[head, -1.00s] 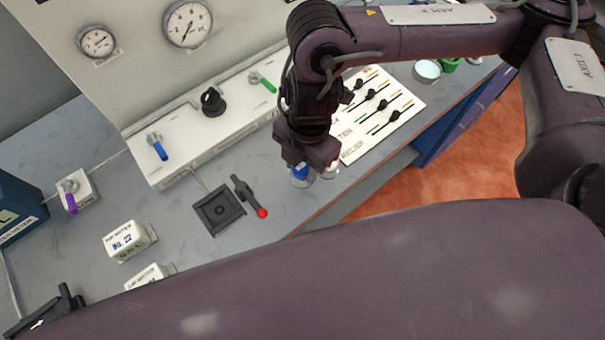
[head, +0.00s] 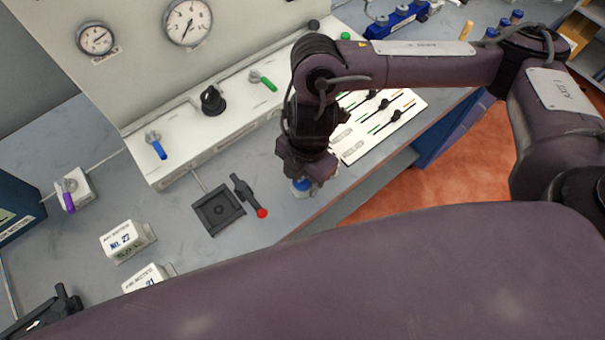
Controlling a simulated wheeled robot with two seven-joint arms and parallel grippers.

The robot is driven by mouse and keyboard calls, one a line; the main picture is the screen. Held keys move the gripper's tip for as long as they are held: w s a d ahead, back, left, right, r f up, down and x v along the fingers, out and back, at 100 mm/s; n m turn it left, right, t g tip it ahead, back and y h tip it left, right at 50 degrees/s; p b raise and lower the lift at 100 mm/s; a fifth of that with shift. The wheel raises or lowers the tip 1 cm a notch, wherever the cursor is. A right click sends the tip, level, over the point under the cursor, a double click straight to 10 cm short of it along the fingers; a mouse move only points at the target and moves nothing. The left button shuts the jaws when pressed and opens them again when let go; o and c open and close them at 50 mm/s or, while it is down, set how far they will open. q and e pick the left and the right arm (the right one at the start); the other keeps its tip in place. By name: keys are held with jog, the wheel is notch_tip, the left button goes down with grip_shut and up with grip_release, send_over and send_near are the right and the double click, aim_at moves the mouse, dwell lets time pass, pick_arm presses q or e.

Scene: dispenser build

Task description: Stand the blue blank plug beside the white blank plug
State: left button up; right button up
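My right gripper (head: 302,180) points down over the grey bench, between the black square fixture and the slider panel. A blue piece with a pale lower part, apparently the blue blank plug (head: 300,186), shows directly under it, close to the bench. It has moved along with the gripper, which looks shut on it, though the fingertips are mostly hidden by the gripper's body. Whether the plug touches the bench, I cannot tell. The white blank plug cannot be made out now; the gripper may be covering it. My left gripper is not in view.
A black square fixture (head: 217,210) and a black lever with a red knob (head: 262,213) stand left of the gripper. A white slider panel (head: 385,125) lies behind right. White labelled boxes (head: 126,240) are at left. The bench's front edge is near, with orange floor beyond.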

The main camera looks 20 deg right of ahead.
jog(key=shift+o, duration=1)
jog(key=shift+r, duration=0.25)
notch_tip(320, 180, up, 12)
jog(key=d, duration=0.1)
jog(key=shift+w+p, duration=0.35)
jog(key=shift+d+f, duration=0.1)
